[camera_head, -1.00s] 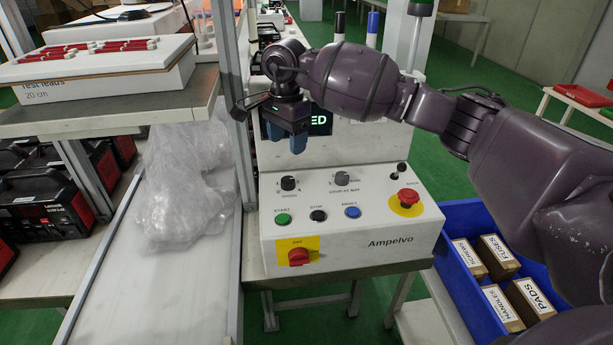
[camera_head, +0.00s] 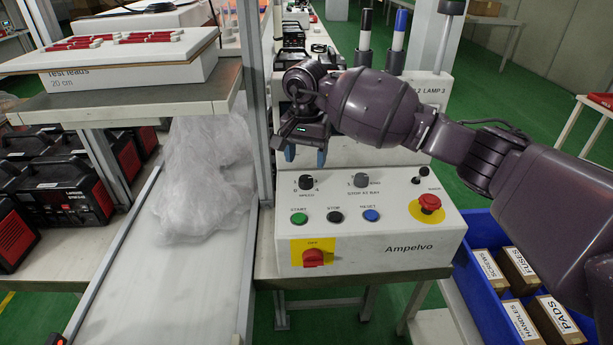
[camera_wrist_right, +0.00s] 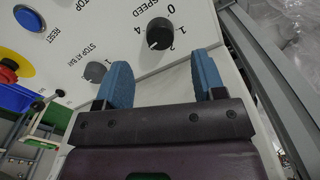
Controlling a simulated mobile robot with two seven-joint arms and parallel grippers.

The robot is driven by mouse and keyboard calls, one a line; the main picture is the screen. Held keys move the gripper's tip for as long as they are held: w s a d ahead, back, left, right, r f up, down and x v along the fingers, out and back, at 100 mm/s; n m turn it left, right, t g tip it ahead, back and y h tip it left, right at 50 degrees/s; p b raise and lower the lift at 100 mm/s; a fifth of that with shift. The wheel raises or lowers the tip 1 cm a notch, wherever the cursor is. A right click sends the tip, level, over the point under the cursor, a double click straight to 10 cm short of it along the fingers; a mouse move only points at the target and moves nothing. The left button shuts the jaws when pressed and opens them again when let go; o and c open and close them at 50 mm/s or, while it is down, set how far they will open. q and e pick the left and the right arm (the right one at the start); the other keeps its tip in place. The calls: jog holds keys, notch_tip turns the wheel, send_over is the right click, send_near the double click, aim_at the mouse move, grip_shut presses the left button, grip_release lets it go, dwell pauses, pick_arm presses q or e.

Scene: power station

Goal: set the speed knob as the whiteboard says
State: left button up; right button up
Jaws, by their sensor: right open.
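The black speed knob (camera_head: 306,182) sits at the upper left of the white Ampelvo control panel (camera_head: 410,232). In the right wrist view the speed knob (camera_wrist_right: 160,33) has the numbers 0, 1, 2 and 4 visible around it. The whiteboard and my left gripper are not in view.
Below are green, black and blue buttons (camera_head: 335,217). A red emergency button (camera_head: 429,203) and red off switch (camera_head: 313,257) also stick out. A metal post (camera_head: 257,130) stands close left of the panel.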

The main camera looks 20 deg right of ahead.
aim_at(306, 178)
notch_tip(306, 178, down, 6)
jog(key=shift+r, duration=0.1)
dwell(0.4)
jog(key=c, duration=0.9)
